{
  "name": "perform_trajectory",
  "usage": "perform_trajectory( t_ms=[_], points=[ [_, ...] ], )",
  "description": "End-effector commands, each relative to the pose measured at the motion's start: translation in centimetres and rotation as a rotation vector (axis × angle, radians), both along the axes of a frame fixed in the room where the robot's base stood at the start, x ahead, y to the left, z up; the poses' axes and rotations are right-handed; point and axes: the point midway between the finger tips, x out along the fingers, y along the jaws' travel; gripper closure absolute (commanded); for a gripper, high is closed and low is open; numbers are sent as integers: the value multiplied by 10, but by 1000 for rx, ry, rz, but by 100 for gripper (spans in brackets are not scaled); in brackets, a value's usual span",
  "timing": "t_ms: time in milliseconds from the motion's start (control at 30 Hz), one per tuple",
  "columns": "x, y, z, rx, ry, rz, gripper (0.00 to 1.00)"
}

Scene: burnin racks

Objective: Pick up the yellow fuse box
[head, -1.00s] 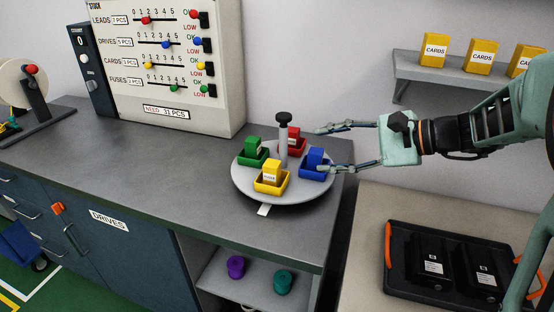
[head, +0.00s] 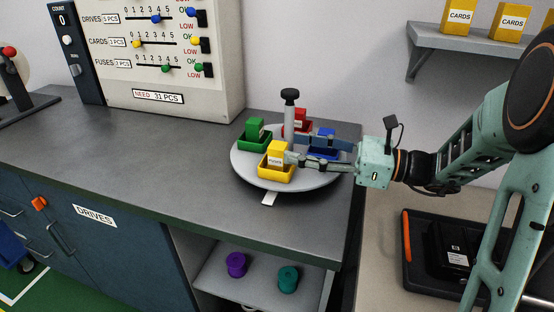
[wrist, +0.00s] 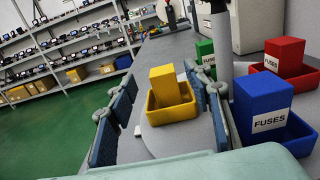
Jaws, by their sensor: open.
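The yellow fuse box (head: 277,153) stands upright in a yellow bin on the round grey turntable (head: 247,175). It also shows in the wrist view (wrist: 164,86), between and beyond my fingers. My gripper (head: 305,148) is open and reaches in from the right over the turntable. In the wrist view my gripper (wrist: 160,105) has one finger left of the yellow bin and the other on its right, between the yellow and blue bins. The fingers appear apart from the yellow box.
A blue box (wrist: 262,105), a red box (wrist: 284,57) and a green box (head: 255,129) stand in bins around the turntable's central post (head: 289,120). The blue box is close beside my right finger. The counter (head: 130,150) left of the turntable is clear.

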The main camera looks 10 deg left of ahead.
Motion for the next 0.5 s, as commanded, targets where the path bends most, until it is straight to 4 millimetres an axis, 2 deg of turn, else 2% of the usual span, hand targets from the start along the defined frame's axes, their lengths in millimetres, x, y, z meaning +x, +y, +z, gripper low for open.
perform_trajectory(
  t_ms=[300,500],
  points=[
    [6,42,-8,-1,-2,3,54],
    [9,53,-7,-1,-2,-1,54]
  ],
)
